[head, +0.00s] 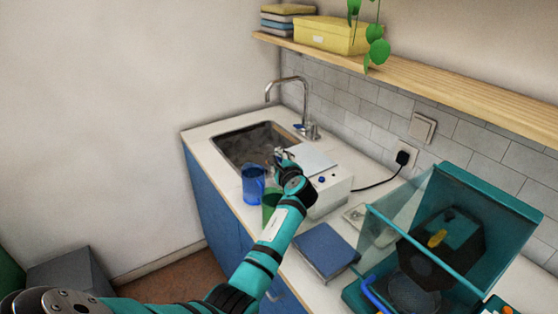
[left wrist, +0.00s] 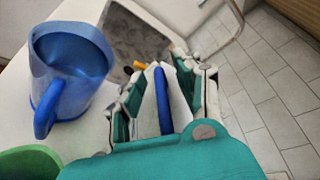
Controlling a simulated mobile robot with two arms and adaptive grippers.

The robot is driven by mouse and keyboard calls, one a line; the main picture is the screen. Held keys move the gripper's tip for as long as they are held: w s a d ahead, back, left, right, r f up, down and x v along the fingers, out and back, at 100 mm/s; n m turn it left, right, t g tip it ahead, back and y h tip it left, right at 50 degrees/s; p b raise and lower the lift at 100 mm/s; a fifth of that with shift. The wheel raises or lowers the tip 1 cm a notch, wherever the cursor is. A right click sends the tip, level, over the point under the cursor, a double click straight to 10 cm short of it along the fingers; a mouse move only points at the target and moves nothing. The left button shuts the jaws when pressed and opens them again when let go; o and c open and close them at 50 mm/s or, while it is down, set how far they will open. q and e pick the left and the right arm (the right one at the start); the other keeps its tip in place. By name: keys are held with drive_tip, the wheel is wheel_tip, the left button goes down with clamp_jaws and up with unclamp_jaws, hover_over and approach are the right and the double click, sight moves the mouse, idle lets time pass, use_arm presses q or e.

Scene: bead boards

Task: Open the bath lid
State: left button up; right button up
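The bath (head: 328,194) is a white box with small dark knobs on the worktop beside the sink. Its pale flat lid (head: 314,160) lies on top and looks down or nearly so. My left gripper (head: 281,154) is at the lid's sink-side edge. In the left wrist view, a narrow blue bar (left wrist: 164,98) stands between the fingers of my left gripper (left wrist: 165,72), and they look closed on it. It looks like the lid's handle, but its join to the lid is hidden. My right gripper is not in view.
A blue jug (head: 254,184) and a green cup (head: 270,204) stand close to my left forearm. A sink with a tap (head: 286,82) lies behind. A dark blue book-like block (head: 325,250) and a teal transparent-lidded machine (head: 490,215) are to the right. A shelf (head: 440,82) overhangs the back.

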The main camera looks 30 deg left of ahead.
use_arm(q)
clamp_jaws()
idle(0.3)
idle(0.3)
